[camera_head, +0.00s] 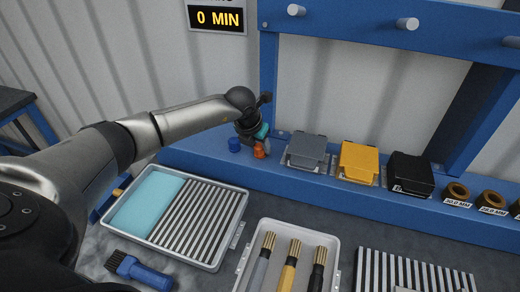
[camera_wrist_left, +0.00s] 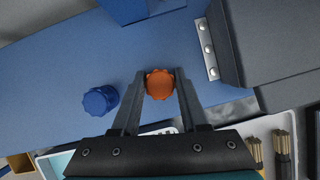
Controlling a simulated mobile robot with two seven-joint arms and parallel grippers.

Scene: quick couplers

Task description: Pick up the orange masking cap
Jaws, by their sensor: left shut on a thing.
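The orange masking cap (camera_head: 260,150) is at the left end of the blue shelf in the head view. In the left wrist view the orange cap (camera_wrist_left: 160,84) sits between the two fingertips of my left gripper (camera_wrist_left: 159,90), which is shut on it. My left gripper (camera_head: 258,139) reaches down over the cap in the head view. Whether the cap touches the shelf or is just above it, I cannot tell. My right gripper is not in view.
A blue cap (camera_head: 235,144) stands close by on the left, also in the wrist view (camera_wrist_left: 100,100). Grey (camera_head: 307,147), yellow (camera_head: 359,158) and black (camera_head: 410,172) blocks line the shelf to the right. A tray with a cyan pad (camera_head: 233,249) lies in front.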

